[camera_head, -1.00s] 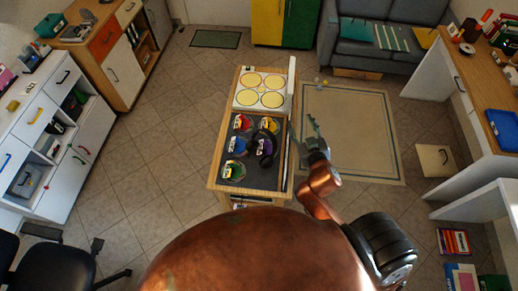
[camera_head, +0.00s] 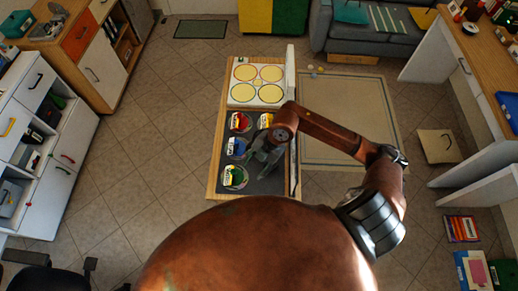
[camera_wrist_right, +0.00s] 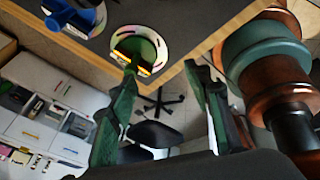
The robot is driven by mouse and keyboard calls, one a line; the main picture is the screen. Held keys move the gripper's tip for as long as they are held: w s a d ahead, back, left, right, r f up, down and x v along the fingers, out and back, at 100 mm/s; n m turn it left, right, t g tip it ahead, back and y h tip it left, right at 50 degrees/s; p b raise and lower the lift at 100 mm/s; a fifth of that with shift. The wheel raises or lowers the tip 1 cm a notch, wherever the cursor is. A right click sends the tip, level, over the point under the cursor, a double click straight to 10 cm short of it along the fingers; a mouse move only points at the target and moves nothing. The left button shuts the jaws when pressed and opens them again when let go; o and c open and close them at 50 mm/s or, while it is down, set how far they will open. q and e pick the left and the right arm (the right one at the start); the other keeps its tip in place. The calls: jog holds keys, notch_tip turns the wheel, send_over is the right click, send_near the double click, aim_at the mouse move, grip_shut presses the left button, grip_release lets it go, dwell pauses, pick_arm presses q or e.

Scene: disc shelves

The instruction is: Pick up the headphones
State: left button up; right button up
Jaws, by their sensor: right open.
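The headphones do not show clearly now. In the head view my right gripper (camera_head: 262,154) and forearm cover the part of the dark tray (camera_head: 262,186) where their black band lay earlier. I see no headphones in that view. I cannot tell how far the gripper is above the tray. My left gripper is not in view.
Coloured discs on the tray include a red one (camera_head: 240,122), a blue one (camera_head: 236,147) and a green one (camera_head: 234,176). The green one also shows in the wrist view (camera_wrist_right: 139,50). A white panel with yellow circles (camera_head: 233,92) lies behind.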

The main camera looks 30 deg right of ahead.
jog(key=d+h, duration=0.1)
jog(key=d, duration=0.2)
jog(key=w+d+f+m+h, duration=0.1)
jog(key=d, duration=0.2)
jog(key=d+f+h, duration=0.1)
jog(key=d+h, duration=0.1)
jog(key=d, duration=0.1)
jog(key=shift+w+d+f+m+g, duration=0.2)
jog(key=shift+w+d+m+g, duration=0.1)
jog(key=shift+m, duration=0.1)
jog(key=shift+d+f, duration=0.2)
jog(key=shift+f, duration=0.1)
jog(key=shift+w+a+f, duration=0.1)
jog(key=shift+w+f, duration=0.05)
jog(key=shift+f, duration=1.6)
jog(key=shift+w+a+f, duration=0.1)
jog(key=shift+w+f, duration=0.05)
jog(key=shift+f, duration=1.55)
grip_shut()
